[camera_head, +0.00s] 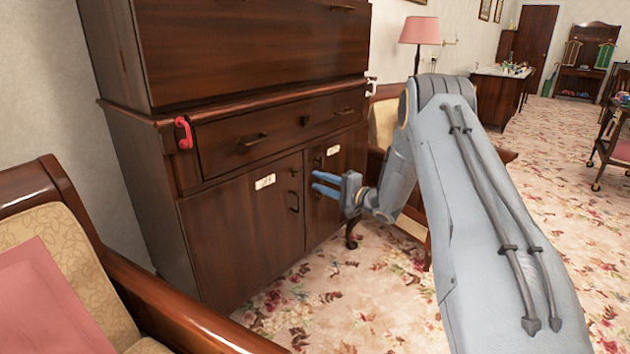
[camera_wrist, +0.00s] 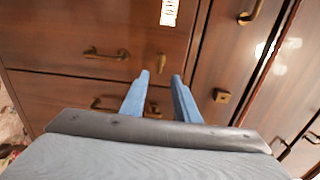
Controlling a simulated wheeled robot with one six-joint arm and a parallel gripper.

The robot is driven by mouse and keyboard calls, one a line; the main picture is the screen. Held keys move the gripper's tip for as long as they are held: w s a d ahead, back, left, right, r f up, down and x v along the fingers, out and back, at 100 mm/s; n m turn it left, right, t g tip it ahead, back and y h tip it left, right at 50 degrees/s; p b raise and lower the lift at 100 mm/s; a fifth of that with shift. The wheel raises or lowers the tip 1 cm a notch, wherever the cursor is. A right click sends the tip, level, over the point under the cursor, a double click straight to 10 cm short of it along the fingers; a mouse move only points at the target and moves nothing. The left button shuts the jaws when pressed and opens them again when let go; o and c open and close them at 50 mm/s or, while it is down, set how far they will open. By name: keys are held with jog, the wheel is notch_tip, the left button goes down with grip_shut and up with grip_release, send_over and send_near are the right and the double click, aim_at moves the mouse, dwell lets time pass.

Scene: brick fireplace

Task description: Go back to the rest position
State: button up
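My gripper (camera_head: 315,181) is at the end of my outstretched arm, in front of the dark wooden cabinet (camera_head: 235,235) in the head view. Its two blue fingers point left toward the cabinet's right-hand door. In the wrist view my gripper (camera_wrist: 161,76) has its fingers apart with nothing between them. Behind the fingertips, the wrist view shows brown cabinet fronts with brass handles (camera_wrist: 106,54) and a square knob (camera_wrist: 221,96). I cannot tell the exact gap between the fingertips and the cabinet.
A wooden armchair with a pink cushion (camera_head: 48,300) stands at the lower left. Another chair (camera_head: 385,122) and a pink lamp (camera_head: 419,31) are behind my arm. A red handle-shaped object (camera_head: 183,133) is on the cabinet. Floral carpet (camera_head: 570,200) lies open at right.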

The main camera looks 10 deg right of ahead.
notch_tip(320, 180, up, 6)
jog(key=a+f+n+h, duration=0.1)
jog(key=a+n+h, duration=0.15)
jog(key=h, duration=0.25)
jog(key=s+a+r+n+g+h, duration=0.2)
jog(key=s+a+r+g+h, duration=0.15)
jog(key=s, duration=0.45)
jog(key=s+a+r+n+g+h, duration=0.1)
jog(key=s+a+n+g, duration=0.25)
jog(key=s, duration=1.25)
jog(key=s+a+n+g, duration=0.2)
jog(key=s+g, duration=0.2)
jog(key=s, duration=1.1)
jog(key=s+a+r+n+g+h, duration=0.1)
jog(key=s+a+n+g, duration=0.25)
jog(key=s, duration=1.25)
jog(key=d+r+m+p, duration=0.2)
jog(key=d+r+p, duration=0.4)
jog(key=p, duration=0.9)
jog(key=shift+w+d+r, duration=0.2)
jog(key=shift+d+r, duration=0.15)
jog(key=shift+d, duration=1.05)
jog(key=shift+m, duration=0.25)
